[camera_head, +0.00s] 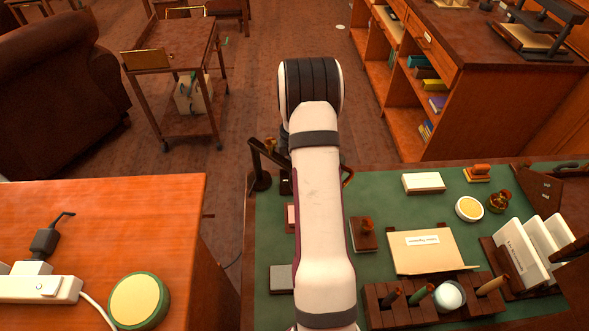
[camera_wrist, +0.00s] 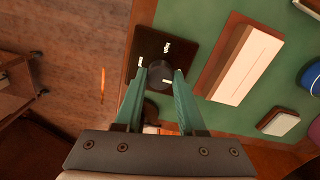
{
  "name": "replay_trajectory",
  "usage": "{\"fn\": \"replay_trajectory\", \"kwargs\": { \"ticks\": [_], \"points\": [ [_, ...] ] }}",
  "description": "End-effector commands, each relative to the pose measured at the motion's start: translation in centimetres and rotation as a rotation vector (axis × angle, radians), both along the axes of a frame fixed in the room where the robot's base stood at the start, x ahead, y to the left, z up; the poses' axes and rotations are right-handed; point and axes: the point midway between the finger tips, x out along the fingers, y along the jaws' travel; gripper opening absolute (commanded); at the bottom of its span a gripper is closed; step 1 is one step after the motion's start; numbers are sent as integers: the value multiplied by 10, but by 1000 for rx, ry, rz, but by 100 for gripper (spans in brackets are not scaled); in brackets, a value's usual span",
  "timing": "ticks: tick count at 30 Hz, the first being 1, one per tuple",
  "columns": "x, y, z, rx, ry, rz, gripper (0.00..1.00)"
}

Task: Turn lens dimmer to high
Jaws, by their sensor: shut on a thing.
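The lens dimmer shows in the wrist view as a dark square plate (camera_wrist: 187,47) with a round black knob (camera_wrist: 158,73) and small white marks around it. My gripper (camera_wrist: 160,80) has its two green fingers on either side of the knob, shut on it. The far side of the knob and the plate around it stay visible. In the head view my arm hides the gripper and the knob. A dark jointed stand (camera_head: 262,170) shows just left of my arm there.
The green desk top (camera_head: 385,190) holds a tan folder (camera_head: 432,250), a pen rack (camera_head: 410,312), white upright files (camera_head: 530,255) and a small white box (camera_head: 423,183). A pale block on a brown base (camera_wrist: 243,68) lies beside the dimmer. A wooden table (camera_head: 100,220) stands left.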

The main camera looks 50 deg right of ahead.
Motion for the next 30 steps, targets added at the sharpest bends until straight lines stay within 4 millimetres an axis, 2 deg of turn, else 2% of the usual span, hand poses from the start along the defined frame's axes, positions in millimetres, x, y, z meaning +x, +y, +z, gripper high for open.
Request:
{"fn": "replay_trajectory", "kwargs": {
  "ticks": [14, 30],
  "points": [
    [0, 0, 0, 1, 1, -64, 0],
    [0, -1, 0, 1, 1, -525, 0]
  ]
}}
